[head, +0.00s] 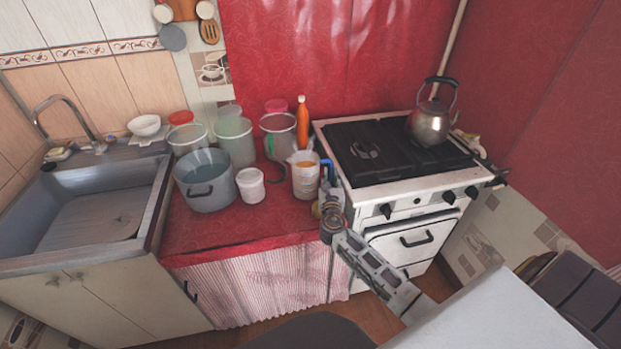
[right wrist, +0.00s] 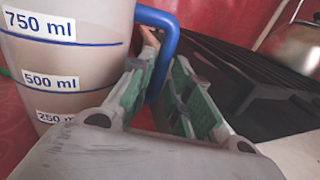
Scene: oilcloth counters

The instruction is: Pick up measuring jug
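The measuring jug (head: 305,178) stands upright on the red counter, close to the stove's left side. It is whitish with an orange inside and a blue handle on its right. In the right wrist view the jug (right wrist: 65,60) fills the left side, with volume labels and blue lines. Its blue handle (right wrist: 168,45) runs down between the fingers of my right gripper (right wrist: 168,100). The fingers stand apart on either side of the handle, with a visible gap. In the head view my right gripper (head: 329,190) is beside the handle. My left gripper is not in view.
A grey pot (head: 203,185), a white tub (head: 250,186), several buckets and an orange bottle (head: 302,122) crowd the counter. The stove (head: 400,150) with a kettle (head: 430,122) stands right of the jug. The counter's front (head: 240,232) is clear.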

